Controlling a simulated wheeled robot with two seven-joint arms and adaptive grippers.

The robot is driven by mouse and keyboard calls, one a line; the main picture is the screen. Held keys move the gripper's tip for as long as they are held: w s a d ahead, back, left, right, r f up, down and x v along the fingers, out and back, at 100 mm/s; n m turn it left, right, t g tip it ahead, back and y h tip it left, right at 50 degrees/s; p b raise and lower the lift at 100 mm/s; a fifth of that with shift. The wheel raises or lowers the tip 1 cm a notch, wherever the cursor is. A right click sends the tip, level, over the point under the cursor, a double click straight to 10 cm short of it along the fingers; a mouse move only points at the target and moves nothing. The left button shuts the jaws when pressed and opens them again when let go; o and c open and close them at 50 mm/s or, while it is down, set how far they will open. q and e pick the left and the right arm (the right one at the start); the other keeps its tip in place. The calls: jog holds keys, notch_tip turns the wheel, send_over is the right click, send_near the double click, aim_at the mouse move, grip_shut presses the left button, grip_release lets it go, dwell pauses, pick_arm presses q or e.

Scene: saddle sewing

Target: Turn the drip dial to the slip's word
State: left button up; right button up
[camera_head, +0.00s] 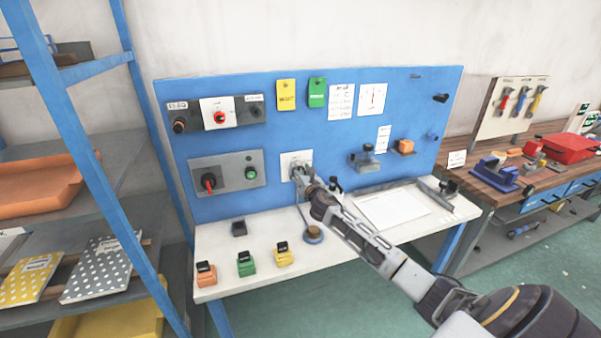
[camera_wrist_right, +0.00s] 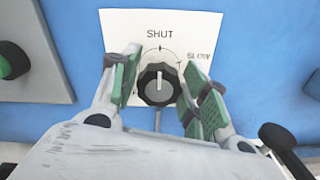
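The drip dial (camera_wrist_right: 158,86) is a black ribbed knob on a white card (camera_wrist_right: 140,22) fixed to the blue board. The card reads SHUT above the dial and SLOW to its right. The dial's white pointer line stands upright, toward SHUT. My right gripper (camera_head: 301,175) is at the dial; in the right wrist view its green-padded fingers stand on either side of the knob, apart, with gaps visible. In the head view it hides most of the dial. Several white paper slips (camera_head: 341,102) hang on the board; their words are too small to read. My left gripper is out of view.
Left of the dial is a grey switch panel (camera_head: 228,158) with a red lever and green button. A white bench (camera_head: 210,262) below carries orange, green and yellow blocks, a round brass-topped item (camera_head: 313,233) and a white sheet (camera_head: 390,207). A blue-framed shelf (camera_head: 88,165) stands at the left.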

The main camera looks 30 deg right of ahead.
jog(key=c, duration=0.5)
jog(key=shift+c, duration=0.2)
